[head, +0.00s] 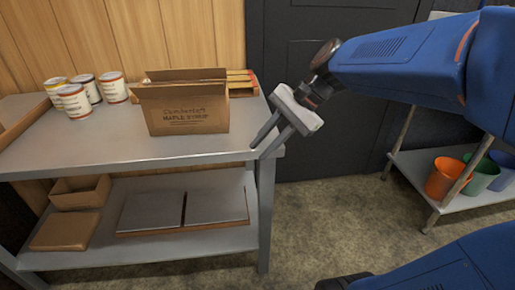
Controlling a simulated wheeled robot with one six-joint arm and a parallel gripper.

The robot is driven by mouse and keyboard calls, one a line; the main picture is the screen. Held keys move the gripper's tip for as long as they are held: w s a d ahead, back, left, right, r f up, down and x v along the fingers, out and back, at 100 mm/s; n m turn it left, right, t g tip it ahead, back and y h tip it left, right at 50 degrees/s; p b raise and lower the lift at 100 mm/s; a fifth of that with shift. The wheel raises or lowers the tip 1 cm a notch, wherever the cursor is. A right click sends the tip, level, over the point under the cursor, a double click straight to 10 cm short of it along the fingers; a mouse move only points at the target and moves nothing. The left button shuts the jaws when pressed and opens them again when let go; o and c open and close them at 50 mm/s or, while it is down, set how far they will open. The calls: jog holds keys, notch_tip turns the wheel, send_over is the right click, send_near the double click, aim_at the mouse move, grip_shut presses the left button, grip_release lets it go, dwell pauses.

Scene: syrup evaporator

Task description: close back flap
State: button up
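An open cardboard box (188,115) printed "Maple Syrup" stands upright on the grey metal table. Its back flap (186,74) sticks up along the far top edge. A strip of cardboard along the near top edge looks like the front flap, and the side flaps are hard to make out. The inside of the box is hidden. My gripper (257,152) hangs to the right of the box, by the table's right front corner. Its two fingers are apart with nothing between them, and it does not touch the box.
Several cans (75,102) stand at the table's back left. Wooden-looking items (240,84) lie behind the box. The table (110,150) is clear in front of it. The lower shelf (90,252) holds a tray and flat panels. Coloured buckets (446,178) stand on a right-hand rack.

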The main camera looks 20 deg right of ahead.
dwell(0.3)
jog(key=m+t+y, duration=0.2)
jog(key=t+y, duration=0.1)
jog(key=y, duration=0.7)
send_near(196, 69)
jog(key=x, duration=1)
jog(key=shift+w, duration=0.15)
jog(key=shift+c, duration=0.6)
grip_shut()
